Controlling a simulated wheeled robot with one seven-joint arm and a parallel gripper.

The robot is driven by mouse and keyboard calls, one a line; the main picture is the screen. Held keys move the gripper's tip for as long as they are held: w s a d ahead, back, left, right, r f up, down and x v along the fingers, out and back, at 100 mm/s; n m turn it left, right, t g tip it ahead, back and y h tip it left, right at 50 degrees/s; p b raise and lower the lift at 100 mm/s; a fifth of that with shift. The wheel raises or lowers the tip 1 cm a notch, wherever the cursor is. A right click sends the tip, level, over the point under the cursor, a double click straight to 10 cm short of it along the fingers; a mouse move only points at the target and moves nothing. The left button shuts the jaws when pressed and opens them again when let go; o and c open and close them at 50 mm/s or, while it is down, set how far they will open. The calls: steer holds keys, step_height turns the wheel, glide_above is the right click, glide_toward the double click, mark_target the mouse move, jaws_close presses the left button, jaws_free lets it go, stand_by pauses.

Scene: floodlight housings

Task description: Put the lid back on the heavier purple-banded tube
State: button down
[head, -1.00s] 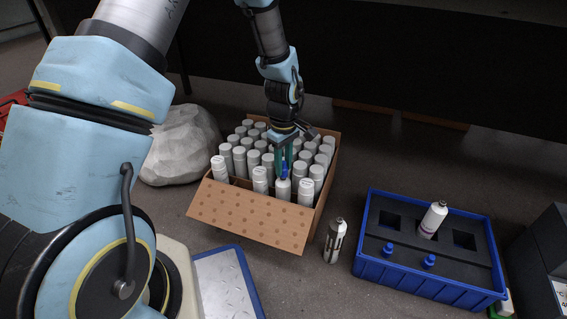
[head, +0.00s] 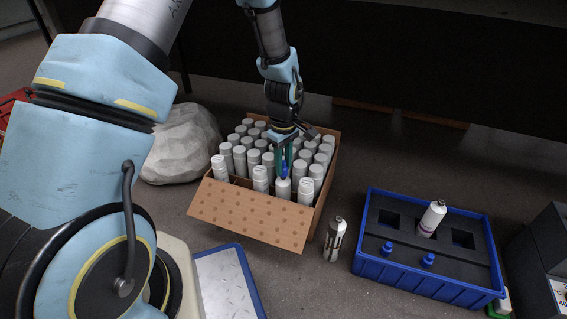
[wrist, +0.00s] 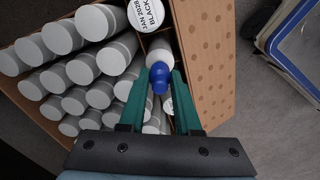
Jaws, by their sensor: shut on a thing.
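My gripper (head: 285,166) is shut on a blue lid (wrist: 160,78) between its green fingers, over the near part of the cardboard box. Directly below the lid is a white tube (head: 283,188), upright in the box; its white shoulder (wrist: 160,55) shows in the wrist view. I cannot tell whether lid and tube touch, and its band is hidden. Another white tube (head: 434,217) with a faint purplish band stands tilted in the black foam of the blue crate (head: 430,291). Two more blue lids (head: 387,248) (head: 428,260) sit in the crate's front.
The cardboard box (head: 248,214) holds many grey-capped tubes close around my gripper. A white can with dark print (head: 334,240) stands on the floor between box and crate. A pale rock (head: 180,145) lies left of the box; a blue-rimmed metal plate (head: 226,283) lies in front.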

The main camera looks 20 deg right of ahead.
steer(key=shift+c, duration=0.2)
jaws_free()
stand_by(0.4)
steer(key=shift+r, duration=0.1)
